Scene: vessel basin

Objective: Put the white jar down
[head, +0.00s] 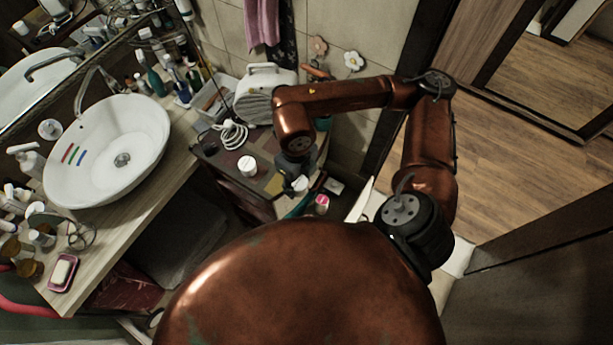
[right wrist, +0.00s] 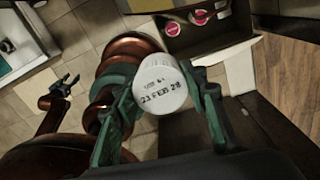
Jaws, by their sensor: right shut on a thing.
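The white jar (right wrist: 163,85) is between the green fingers of my right gripper (right wrist: 158,100), which is shut on it. Its round white end, printed with a date, faces the wrist camera. In the head view, my right gripper (head: 296,178) points down over the right part of the low cabinet, with the white jar (head: 301,184) partly showing below it. Whether the jar touches a surface is unclear. My left gripper (right wrist: 66,84) shows small and empty at the left of the right wrist view, with its fingers apart; the head view does not show it.
Another white round container (head: 247,166) stands on the low cabinet (head: 218,157), left of my right gripper. A pink-lidded container (head: 322,202) stands close to its right. A coiled white cable (head: 230,135) and a white appliance (head: 262,92) are behind. The sink (head: 88,175) is at left.

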